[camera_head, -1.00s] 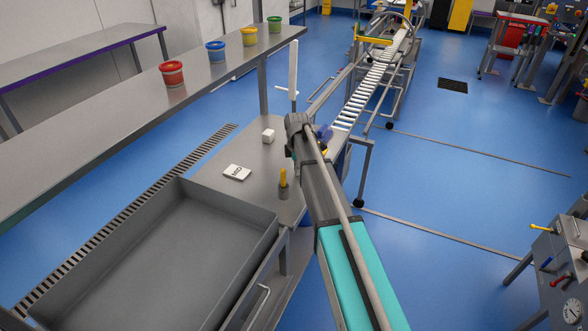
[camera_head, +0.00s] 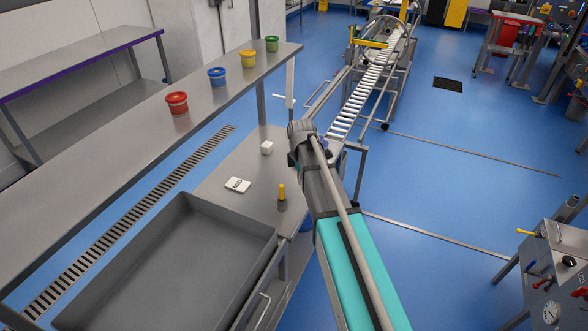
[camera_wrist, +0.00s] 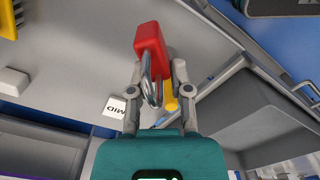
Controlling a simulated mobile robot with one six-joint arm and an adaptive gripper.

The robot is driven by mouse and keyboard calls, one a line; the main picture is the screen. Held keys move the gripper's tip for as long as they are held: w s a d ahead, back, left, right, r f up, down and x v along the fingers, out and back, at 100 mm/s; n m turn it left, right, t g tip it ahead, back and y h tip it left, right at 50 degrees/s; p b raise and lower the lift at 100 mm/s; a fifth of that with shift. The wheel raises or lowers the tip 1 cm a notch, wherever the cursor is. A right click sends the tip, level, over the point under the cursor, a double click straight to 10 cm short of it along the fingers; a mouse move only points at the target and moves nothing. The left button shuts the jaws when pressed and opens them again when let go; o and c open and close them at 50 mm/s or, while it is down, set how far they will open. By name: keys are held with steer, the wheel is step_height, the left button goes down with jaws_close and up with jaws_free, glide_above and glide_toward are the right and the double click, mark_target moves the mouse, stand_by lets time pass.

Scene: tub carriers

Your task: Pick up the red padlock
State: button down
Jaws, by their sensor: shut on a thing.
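The red padlock (camera_wrist: 150,42) shows in the wrist view, its red body at the top and its metal shackle (camera_wrist: 152,88) pointing down toward my gripper (camera_wrist: 157,72). My gripper's two fingers are shut on the padlock around the shackle side. The padlock appears held clear of the bench top behind it. In the head view my arm hides the fingers and the padlock.
A steel bench (camera_head: 222,202) holds a white MID card (camera_head: 237,185), a white block (camera_head: 266,148) and a small yellow-topped item (camera_head: 282,197). A grey tray (camera_head: 190,262) stands in front. Colored tubs line a shelf (camera_head: 135,128). A roller conveyor (camera_head: 361,97) runs behind.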

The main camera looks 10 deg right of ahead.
steer(key=shift+s+d+r+p, duration=0.1)
steer(key=shift+s+r+p, duration=0.25)
steer(key=shift+s, duration=0.5)
steer(key=shift+s+r+p, duration=0.2)
steer(key=shift+s+r, duration=0.2)
steer(key=shift+s, duration=0.45)
steer(key=shift+s+d+r+p, duration=0.1)
steer(key=shift+s+r+p, duration=0.25)
steer(key=shift+s, duration=0.5)
